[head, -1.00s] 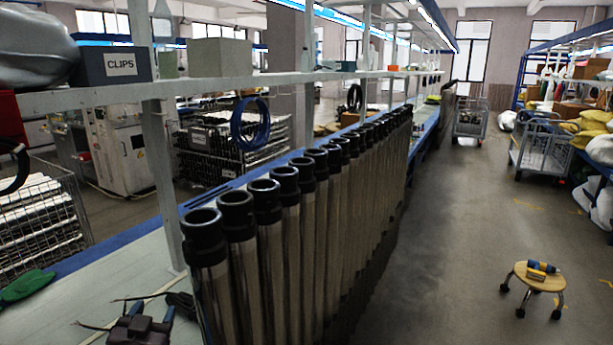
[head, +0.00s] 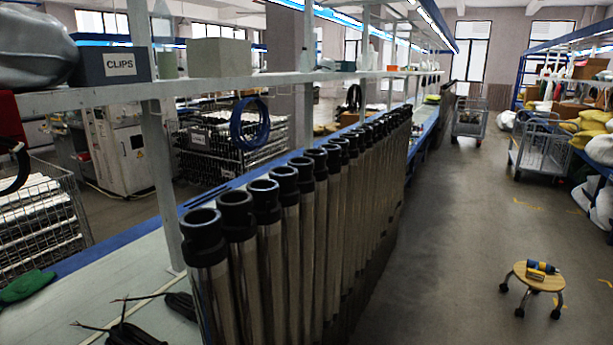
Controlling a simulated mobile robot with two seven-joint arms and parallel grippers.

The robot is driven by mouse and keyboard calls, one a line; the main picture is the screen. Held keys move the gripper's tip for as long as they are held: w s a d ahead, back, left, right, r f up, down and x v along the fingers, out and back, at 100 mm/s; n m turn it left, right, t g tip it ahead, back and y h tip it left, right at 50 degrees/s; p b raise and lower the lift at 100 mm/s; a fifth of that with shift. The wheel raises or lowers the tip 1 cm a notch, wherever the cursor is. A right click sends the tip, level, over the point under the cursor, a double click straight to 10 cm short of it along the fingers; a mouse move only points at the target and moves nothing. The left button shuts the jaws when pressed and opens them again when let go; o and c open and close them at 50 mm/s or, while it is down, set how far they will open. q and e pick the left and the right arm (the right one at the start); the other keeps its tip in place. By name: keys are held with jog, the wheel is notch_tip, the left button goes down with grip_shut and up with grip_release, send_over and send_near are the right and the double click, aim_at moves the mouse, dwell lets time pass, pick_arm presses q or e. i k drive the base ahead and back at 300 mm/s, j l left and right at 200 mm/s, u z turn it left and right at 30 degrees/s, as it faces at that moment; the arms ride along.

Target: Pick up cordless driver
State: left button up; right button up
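A small blue and yellow tool (head: 542,267), which looks like the cordless driver, lies on a round wooden stool (head: 521,271) at the lower right of the head view. The stool stands on the floor, and the tool is too small to make out in detail. Neither of my grippers is in view.
A long row of upright metal tubes (head: 270,260) with black collars runs along the bench (head: 95,265). Black cables (head: 125,335) and a green cloth (head: 25,284) lie on the bench. The aisle floor (head: 450,220) around the stool is mostly clear; a cart (head: 540,150) stands farther back.

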aim_at(534, 273)
jog(key=u, duration=1)
jog(key=z, duration=2.45)
jog(key=i+j+u, duration=0.1)
jog(key=i+u, duration=0.2)
jog(key=i, duration=0.2)
jog(key=i+u, duration=0.2)
jog(key=i, duration=2.4)
